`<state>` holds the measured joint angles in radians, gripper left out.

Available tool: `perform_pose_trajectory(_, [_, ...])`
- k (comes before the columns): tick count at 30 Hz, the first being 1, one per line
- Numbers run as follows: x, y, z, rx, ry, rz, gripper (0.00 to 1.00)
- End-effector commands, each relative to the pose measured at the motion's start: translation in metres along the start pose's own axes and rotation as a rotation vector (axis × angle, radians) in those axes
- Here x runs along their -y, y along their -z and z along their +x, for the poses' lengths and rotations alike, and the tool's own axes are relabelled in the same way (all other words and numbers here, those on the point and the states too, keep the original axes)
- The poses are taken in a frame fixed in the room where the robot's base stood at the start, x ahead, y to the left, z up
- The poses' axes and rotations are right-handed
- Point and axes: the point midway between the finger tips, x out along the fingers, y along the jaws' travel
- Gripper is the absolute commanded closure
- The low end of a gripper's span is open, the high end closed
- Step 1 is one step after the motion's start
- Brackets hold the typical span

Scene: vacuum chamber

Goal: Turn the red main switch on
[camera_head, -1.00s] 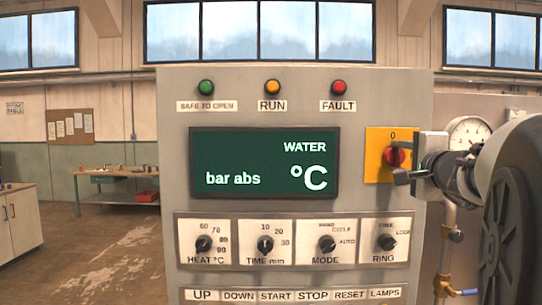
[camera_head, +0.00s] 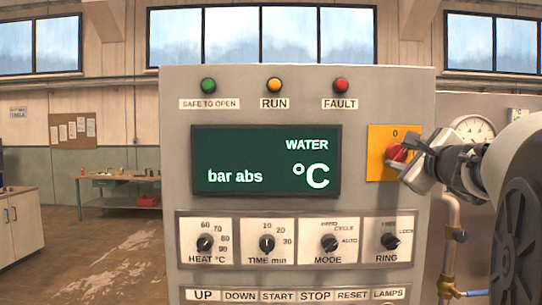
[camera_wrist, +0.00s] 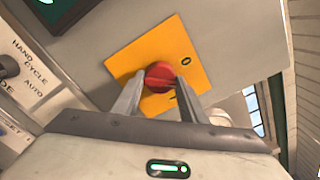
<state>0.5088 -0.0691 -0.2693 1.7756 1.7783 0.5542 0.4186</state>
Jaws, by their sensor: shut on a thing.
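The red main switch (camera_head: 396,153) is a red knob on a yellow plate (camera_head: 377,139) at the right of the grey panel. A "0" is printed above the knob. In the wrist view the red knob (camera_wrist: 159,76) sits at the middle of the tilted yellow plate (camera_wrist: 181,47). My gripper (camera_head: 408,158) is at the knob with its fingers on both sides of it. In the wrist view my gripper (camera_wrist: 155,92) is shut on the knob. A second mark on the plate is partly hidden by a finger.
The panel has a dark display (camera_head: 265,160) reading "WATER", "bar abs" and "°C". Three lamps sit above it. The HEAT, TIME, MODE and RING knobs (camera_head: 389,241) are below, with a row of labels beneath. A gauge (camera_head: 472,128) is behind my arm.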

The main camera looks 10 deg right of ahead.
Motion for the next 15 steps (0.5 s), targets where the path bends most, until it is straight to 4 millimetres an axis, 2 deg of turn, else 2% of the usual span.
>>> perform_pose_trajectory(15, [0.0010,-0.0020,0.0002,0.002,-0.001,0.488,0.84])
